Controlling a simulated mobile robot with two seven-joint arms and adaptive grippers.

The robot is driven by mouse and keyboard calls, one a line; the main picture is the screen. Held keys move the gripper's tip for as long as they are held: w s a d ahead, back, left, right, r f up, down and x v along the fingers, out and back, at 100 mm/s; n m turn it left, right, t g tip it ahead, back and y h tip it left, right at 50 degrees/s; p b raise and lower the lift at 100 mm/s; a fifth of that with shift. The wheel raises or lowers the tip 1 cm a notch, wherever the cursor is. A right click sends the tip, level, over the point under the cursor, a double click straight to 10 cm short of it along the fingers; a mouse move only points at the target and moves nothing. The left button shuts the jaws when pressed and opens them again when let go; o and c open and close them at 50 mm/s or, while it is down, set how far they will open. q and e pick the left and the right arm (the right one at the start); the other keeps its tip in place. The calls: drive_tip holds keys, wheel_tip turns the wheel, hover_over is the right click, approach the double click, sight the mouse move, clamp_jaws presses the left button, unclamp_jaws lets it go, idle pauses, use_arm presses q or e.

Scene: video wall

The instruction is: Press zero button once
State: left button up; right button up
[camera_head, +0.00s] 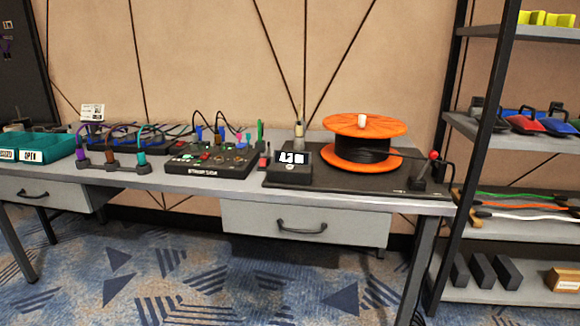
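A small black counter box (278,175) with a lit white display (292,158) stands on a black base plate (340,180) on the right part of the grey workbench. The digits are too small to read for certain. A button marked zero cannot be made out at this size. Behind the box to the right, an orange reel (365,125) holds black cable. A lever with a red knob (433,156) stands at the plate's right end. Neither of my grippers shows in the view.
On the grey workbench (215,190), a black panel with coloured buttons (210,160) stands left of the counter. Further left are a rack with coloured plugs (113,162) and teal bins (35,147). A loaded shelf unit (500,60) stands at right. Carpet in front is clear.

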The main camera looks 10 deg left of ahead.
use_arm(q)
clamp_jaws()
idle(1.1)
